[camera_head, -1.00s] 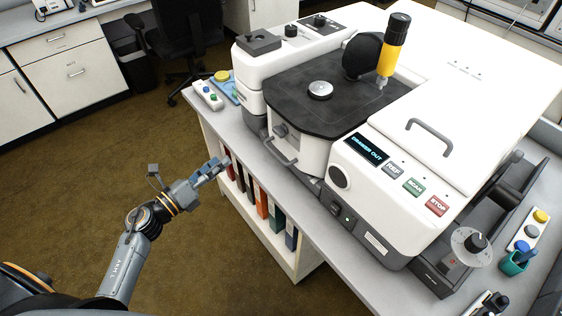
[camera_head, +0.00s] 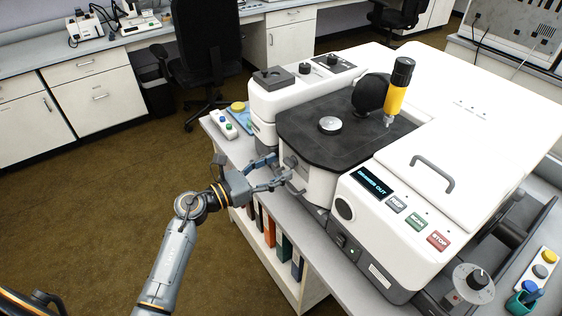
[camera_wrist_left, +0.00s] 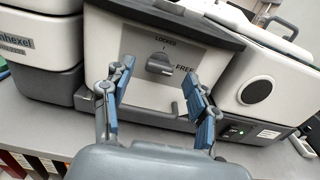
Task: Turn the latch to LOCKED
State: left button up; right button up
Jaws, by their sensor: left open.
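The latch is a dark grey knob (camera_wrist_left: 159,64) on a light grey plate on the microscope's white front panel. In the left wrist view, LOCKED is printed above it and FREE to its right. The knob's grip lies roughly level, towards the FREE side. In the head view the knob (camera_head: 290,162) is small and partly behind my gripper. My left gripper (camera_head: 279,172) is open in front of the panel. In the wrist view its blue-padded fingers stand either side of the knob, with nothing between them gripped. Contact with the knob cannot be told. My right gripper is not in view.
A grey bar handle (camera_head: 296,184) sits below the knob, close to my fingers. The dark stage lid (camera_head: 345,125) overhangs the panel. The bench edge (camera_head: 318,236) runs below, with binders (camera_head: 284,247) on a shelf underneath.

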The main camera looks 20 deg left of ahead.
pick_arm(q)
jog(key=shift+x, duration=1.05)
jog(key=shift+s, duration=0.1)
jog(key=c, duration=1.1)
jog(key=shift+c, duration=0.2)
